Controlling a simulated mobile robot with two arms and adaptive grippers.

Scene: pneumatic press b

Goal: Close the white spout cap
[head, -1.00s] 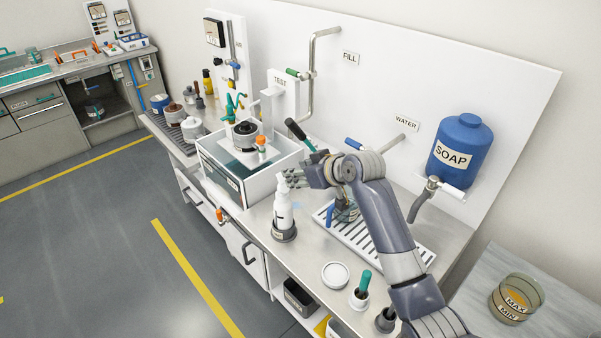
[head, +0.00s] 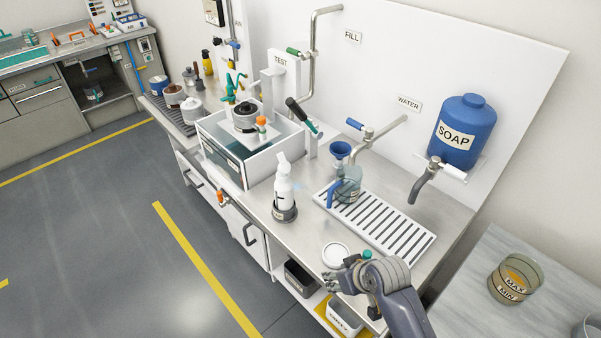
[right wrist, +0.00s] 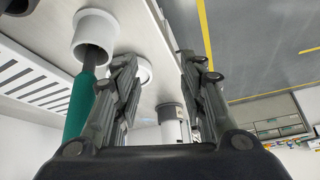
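The white spout bottle (head: 283,192) stands upright in a dark round holder (head: 285,211) on the steel counter in the head view. Its white spout cap (head: 283,160) is at the top and looks tilted; whether it is closed is too small to tell. My right gripper (head: 331,284) is at the counter's front edge, below and right of the bottle and apart from it. In the right wrist view my right gripper (right wrist: 160,68) has its fingers spread with nothing held between them. My left gripper is not in view.
A white round dish (head: 335,254) lies beside my right gripper. A white cup (right wrist: 95,32) with a teal-handled tool (right wrist: 80,104) is close to one finger. A slotted drain tray (head: 385,228) with a glass beaker (head: 348,187) is right of the bottle; a white water tank (head: 236,172) is left.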

